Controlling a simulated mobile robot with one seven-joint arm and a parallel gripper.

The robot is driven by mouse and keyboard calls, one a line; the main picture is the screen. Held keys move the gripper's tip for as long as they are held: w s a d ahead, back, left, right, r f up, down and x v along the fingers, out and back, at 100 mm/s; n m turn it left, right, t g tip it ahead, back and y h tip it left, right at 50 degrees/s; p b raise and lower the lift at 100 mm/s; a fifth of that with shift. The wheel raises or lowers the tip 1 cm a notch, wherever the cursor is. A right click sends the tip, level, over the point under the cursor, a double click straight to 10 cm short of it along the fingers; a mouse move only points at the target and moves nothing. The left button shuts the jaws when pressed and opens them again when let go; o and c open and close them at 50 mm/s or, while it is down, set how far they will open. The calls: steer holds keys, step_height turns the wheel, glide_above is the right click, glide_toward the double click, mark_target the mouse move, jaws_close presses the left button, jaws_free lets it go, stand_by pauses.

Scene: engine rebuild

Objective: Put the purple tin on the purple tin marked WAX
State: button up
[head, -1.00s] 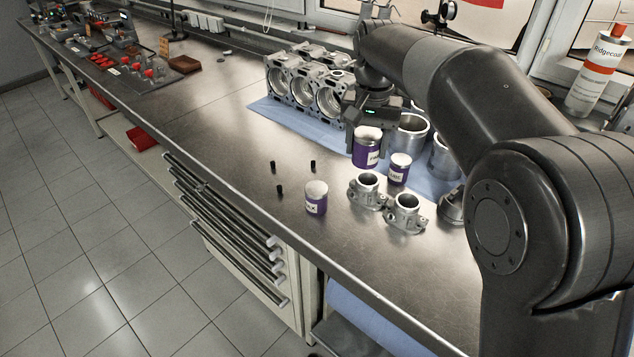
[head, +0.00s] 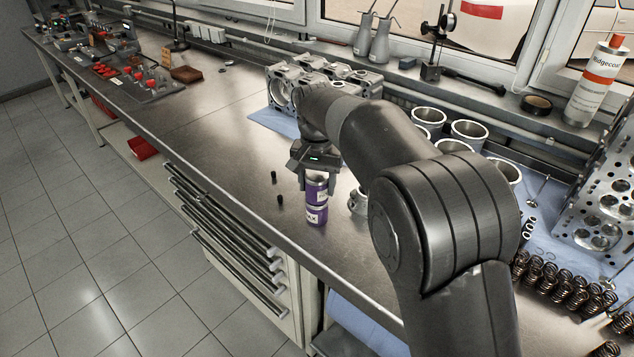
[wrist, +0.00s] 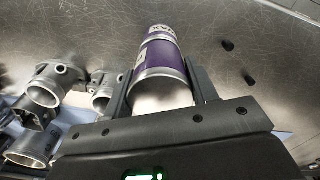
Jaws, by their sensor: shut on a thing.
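My gripper (head: 317,184) is shut on a purple tin (head: 317,192) with a pale end, held upright above the bench. The purple tin marked WAX (head: 316,215) stands on the bench directly below it. In the head view the two look stacked; I cannot tell whether they touch. In the wrist view the held tin (wrist: 163,66) sits between both fingers, and the WAX tin (wrist: 161,32) shows just beyond its far end, with part of its lettering visible. The smaller purple tin is hidden behind my arm in the head view.
Small black pieces (head: 280,200) lie left of the tins. A metal throttle body (head: 358,201) stands close on the right, partly behind my arm. An engine block (head: 283,92) is farther back on blue cloth.

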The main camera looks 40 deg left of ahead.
mark_target(317, 175)
steer(key=shift+f, duration=0.15)
steer(key=o, duration=1.2)
step_height(317, 175, up, 12)
steer(key=shift+r, duration=0.2)
